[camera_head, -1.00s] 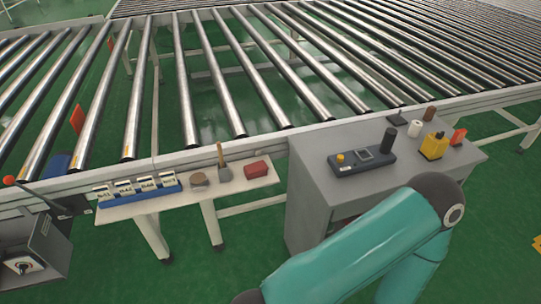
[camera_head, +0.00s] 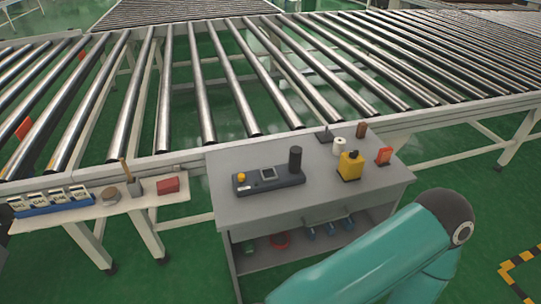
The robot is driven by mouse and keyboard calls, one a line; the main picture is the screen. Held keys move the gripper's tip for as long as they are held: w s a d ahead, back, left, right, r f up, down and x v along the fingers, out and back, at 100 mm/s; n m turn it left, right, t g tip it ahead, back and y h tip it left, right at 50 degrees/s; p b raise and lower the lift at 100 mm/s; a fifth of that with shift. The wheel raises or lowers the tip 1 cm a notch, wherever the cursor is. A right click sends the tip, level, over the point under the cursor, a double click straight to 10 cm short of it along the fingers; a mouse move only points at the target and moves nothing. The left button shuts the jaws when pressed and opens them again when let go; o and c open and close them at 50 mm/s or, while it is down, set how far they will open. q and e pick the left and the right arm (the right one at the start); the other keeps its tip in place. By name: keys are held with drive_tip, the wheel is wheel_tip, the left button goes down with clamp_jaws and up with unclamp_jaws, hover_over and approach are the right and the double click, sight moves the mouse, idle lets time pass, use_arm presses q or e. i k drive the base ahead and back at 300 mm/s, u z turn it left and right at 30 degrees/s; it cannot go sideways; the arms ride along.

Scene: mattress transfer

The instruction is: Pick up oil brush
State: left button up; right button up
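What looks like the oil brush (camera_head: 134,186) stands upright on the narrow white bench at the left, with a thin brown handle pointing up and a grey lower part. It stands between a round brown-grey item (camera_head: 109,196) and a red box (camera_head: 168,185). A teal arm of mine crosses the lower right, in front of the grey cabinet. Neither gripper is in view, and the arm's far end is outside the picture.
The grey cabinet (camera_head: 228,208) carries a dark control box (camera_head: 268,180), a yellow container (camera_head: 350,165), a white roll (camera_head: 339,147) and a red item (camera_head: 384,155). Blue trays (camera_head: 50,207) with labels lie on the bench. A roller conveyor (camera_head: 240,95) runs behind.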

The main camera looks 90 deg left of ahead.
sight(126, 168)
drive_tip(key=z, duration=0.65)
drive_tip(key=i, duration=0.2)
drive_tip(key=u, duration=2.95)
drive_tip(key=i, duration=0.25)
drive_tip(key=u, duration=2.2)
drive_tip(key=k, duration=0.6)
drive_tip(key=u, duration=0.3)
drive_tip(key=i, duration=1.8)
drive_tip(key=z, duration=0.4)
